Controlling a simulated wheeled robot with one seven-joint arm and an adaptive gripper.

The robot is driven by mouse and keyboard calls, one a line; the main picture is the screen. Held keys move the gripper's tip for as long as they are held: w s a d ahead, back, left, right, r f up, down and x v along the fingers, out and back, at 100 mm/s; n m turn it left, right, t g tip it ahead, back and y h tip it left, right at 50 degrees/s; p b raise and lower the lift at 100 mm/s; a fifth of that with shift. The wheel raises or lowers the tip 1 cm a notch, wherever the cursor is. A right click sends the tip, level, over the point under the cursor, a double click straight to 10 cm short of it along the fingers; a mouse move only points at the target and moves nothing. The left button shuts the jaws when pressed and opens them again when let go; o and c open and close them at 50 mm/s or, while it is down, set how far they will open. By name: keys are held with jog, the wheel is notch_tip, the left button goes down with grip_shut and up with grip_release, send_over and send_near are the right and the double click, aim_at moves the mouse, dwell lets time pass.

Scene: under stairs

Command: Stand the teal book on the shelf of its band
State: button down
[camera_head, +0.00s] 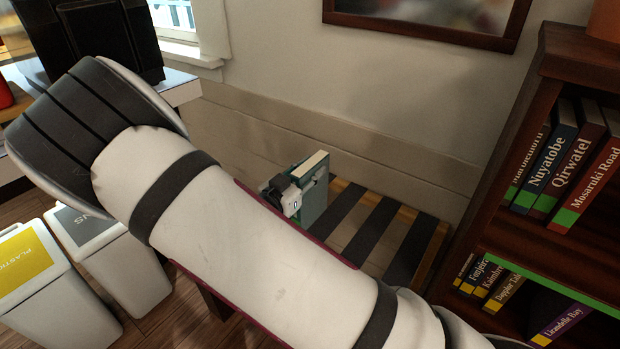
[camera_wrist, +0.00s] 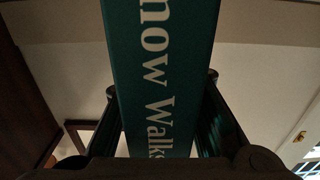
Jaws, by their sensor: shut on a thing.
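The teal book (camera_head: 314,200), with pale page edges on top, is held upright in my gripper (camera_head: 292,190) over the slatted bench. In the wrist view the book's teal spine (camera_wrist: 165,60) stands between my two fingers (camera_wrist: 160,100), with part of a title, "now Walk", legible. The lower end of the spine is cut off by the gripper body, and no coloured band on it shows. The bookshelf (camera_head: 515,120) is at the right, apart from the book. Its upper row of books (camera_head: 560,165) has green bands; the lower row (camera_head: 490,285) has yellow bands.
A green strip (camera_head: 540,277) runs along the shelf edge between the rows. The upper row has books close together; a gap shows in the lower row. The slatted bench (camera_head: 385,235) stands beside the bookshelf. White bins (camera_head: 110,255) stand at left. A framed picture (camera_head: 430,35) hangs behind.

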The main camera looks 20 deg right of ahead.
jog(key=shift+r+p, duration=0.35)
jog(key=shift+r, duration=0.4)
notch_tip(320, 180, up, 2)
jog(key=shift+r+p, duration=0.1)
jog(key=shift+p, duration=0.55)
jog(key=s+r+p, duration=0.1)
jog(key=s+p, duration=0.3)
jog(key=s, duration=1.2)
notch_tip(320, 180, up, 36)
jog(key=f+n+t+y+p, duration=0.1)
jog(key=n+t+y+p, duration=0.9)
jog(key=p, duration=1.5)
send_over(310, 163)
jog(key=s, duration=0.1)
jog(key=g+y, duration=0.3)
jog(key=y, duration=0.1)
jog(key=s+f, duration=0.7)
jog(key=f, duration=0.6)
jog(key=shift+a+f+n+y, duration=0.15)
jog(key=shift+a+n+y, duration=0.15)
jog(key=shift+n, duration=0.1)
jog(key=shift+a, duration=0.1)
